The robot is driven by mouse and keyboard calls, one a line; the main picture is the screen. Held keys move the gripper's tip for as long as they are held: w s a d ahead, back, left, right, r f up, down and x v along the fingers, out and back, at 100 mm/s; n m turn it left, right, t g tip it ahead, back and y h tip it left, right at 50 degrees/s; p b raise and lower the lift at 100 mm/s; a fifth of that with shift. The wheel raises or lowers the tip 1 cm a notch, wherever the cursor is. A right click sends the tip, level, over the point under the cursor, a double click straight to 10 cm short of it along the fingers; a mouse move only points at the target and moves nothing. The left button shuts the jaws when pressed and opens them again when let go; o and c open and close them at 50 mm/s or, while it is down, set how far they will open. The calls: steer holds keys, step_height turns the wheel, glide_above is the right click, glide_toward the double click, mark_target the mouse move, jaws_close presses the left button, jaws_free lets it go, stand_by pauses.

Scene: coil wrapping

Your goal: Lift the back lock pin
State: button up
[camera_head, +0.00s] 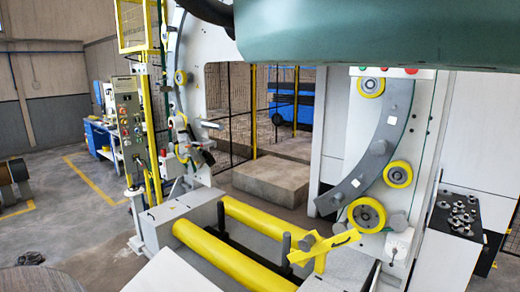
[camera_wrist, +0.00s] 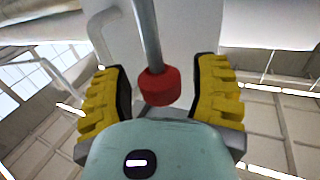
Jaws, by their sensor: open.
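My gripper (camera_wrist: 160,92) shows in the wrist view with its two yellow-and-black fingers spread wide. A grey rod with a red knob (camera_wrist: 158,86) on its end comes down from the top of that view into the gap between the fingers. Neither finger visibly touches the knob, and its depth relative to the fingertips is hard to tell. This may be the back lock pin, but I cannot be sure. In the head view my gripper is out of sight, and I cannot pick out the red knob there.
The wrapping machine has two yellow rollers (camera_head: 228,259) at its base and a curved grey track (camera_head: 378,150) with yellow wheels on its right column. A dark post (camera_head: 285,248) stands near the rollers. A control panel (camera_head: 129,115) is at left. A black table (camera_head: 460,218) holds small metal parts.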

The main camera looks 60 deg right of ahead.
step_height(320, 180, up, 10)
stand_by(1.0)
stand_by(0.3)
